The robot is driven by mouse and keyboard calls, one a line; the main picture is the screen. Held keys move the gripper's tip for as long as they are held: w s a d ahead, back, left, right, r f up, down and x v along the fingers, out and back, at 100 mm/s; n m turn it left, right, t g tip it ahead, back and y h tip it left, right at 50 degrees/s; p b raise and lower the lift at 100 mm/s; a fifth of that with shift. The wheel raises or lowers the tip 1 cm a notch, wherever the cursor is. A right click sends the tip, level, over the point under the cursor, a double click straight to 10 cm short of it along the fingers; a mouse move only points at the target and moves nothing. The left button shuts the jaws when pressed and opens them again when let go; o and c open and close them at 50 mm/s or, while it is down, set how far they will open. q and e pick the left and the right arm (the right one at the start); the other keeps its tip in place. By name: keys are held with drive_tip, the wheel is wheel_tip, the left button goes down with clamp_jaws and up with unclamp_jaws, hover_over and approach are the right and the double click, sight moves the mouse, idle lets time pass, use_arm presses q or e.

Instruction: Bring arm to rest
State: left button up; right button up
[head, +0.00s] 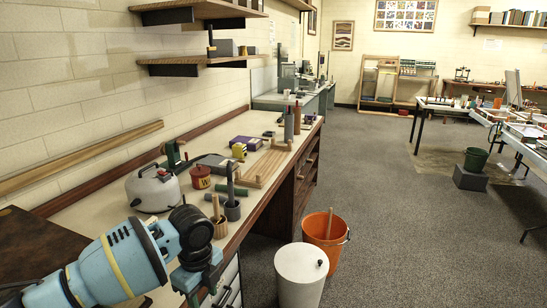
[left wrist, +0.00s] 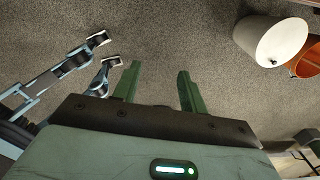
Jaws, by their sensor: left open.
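My left arm (head: 115,258) comes in from the lower left in the head view, light blue with a yellow band. It lies over the near end of the workbench, and its black joint is near the bench's front edge. Its fingers cannot be made out there. In the left wrist view my left gripper (left wrist: 159,68) shows two green fingers spread apart. Nothing is between them, and grey carpet is behind them. My right gripper is not in view.
Carpet (head: 420,240) to the right is clear.

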use_arm(q)
drive_tip(key=s+d+f+n+t+h+p, duration=0.1)
drive_tip(key=s+d+f+n+t+h, duration=0.15)
drive_tip(key=s+d+f+n, duration=0.5)
drive_tip(key=s+d+f+n+t+h, duration=0.1)
drive_tip(key=s+d+f+n+h, duration=0.1)
drive_tip(key=s+d+f+h, duration=0.45)
drive_tip(key=s+a+f+n+t+y, duration=0.2)
drive_tip(key=s+a+n, duration=0.4)
drive_tip(key=s+a, duration=0.3)
drive_tip(key=s+a+f+n+t+y+p, duration=0.1)
drive_tip(key=s+a+f+n+t+y, duration=0.2)
drive_tip(key=s+a, duration=0.6)
drive_tip(key=s+f+n+y, duration=0.2)
drive_tip(key=s+f+n, duration=0.1)
drive_tip(key=s, duration=0.1)
drive_tip(key=shift+s+a+f, duration=0.2)
drive_tip(key=shift+a+f, duration=0.05)
drive_tip(key=shift+f, duration=0.1)
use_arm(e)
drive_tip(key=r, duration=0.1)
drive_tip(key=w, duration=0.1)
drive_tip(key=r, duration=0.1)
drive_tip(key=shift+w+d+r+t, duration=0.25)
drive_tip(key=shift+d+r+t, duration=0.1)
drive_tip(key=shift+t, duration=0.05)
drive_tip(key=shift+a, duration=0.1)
